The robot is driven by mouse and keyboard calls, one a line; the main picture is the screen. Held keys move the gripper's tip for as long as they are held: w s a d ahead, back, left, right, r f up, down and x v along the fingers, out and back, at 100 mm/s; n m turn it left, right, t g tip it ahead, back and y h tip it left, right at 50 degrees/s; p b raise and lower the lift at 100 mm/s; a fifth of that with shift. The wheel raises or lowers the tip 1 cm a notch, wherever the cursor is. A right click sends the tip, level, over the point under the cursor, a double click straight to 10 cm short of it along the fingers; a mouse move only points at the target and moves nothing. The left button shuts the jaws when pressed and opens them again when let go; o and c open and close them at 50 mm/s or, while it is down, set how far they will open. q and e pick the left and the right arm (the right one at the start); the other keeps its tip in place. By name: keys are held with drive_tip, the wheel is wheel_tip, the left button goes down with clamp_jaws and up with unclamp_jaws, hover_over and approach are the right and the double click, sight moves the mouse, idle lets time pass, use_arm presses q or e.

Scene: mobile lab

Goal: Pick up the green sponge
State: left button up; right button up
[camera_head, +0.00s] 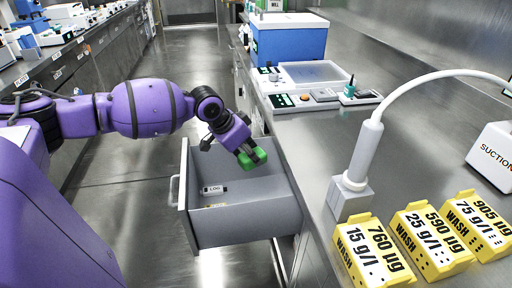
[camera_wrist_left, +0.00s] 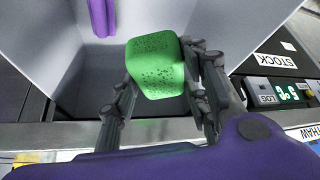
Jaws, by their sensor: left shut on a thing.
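The green sponge (camera_head: 253,158) is held above the open grey drawer in the head view. My left gripper (camera_head: 246,150) is shut on it, with the arm coming in from the left. In the left wrist view the sponge (camera_wrist_left: 156,66) sits between the two fingers of the gripper (camera_wrist_left: 160,90), with dark specks on its face. The sponge is clear of the drawer floor. My right gripper is in neither view.
The open drawer (camera_head: 240,233) holds a small "LOG" item (camera_head: 214,189). On the bench to the right stand a white curved suction arm (camera_head: 367,150), several yellow WASH boxes (camera_head: 372,252) and a blue-sided box (camera_head: 288,40). The aisle floor (camera_head: 190,70) is clear.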

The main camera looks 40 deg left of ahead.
use_arm(q)
drive_tip(key=s+d+p, duration=0.2)
drive_tip(key=s+p, duration=0.2)
drive_tip(key=s, duration=0.8)
drive_tip(key=shift+s+p, duration=0.2)
drive_tip(key=shift+p, duration=0.2)
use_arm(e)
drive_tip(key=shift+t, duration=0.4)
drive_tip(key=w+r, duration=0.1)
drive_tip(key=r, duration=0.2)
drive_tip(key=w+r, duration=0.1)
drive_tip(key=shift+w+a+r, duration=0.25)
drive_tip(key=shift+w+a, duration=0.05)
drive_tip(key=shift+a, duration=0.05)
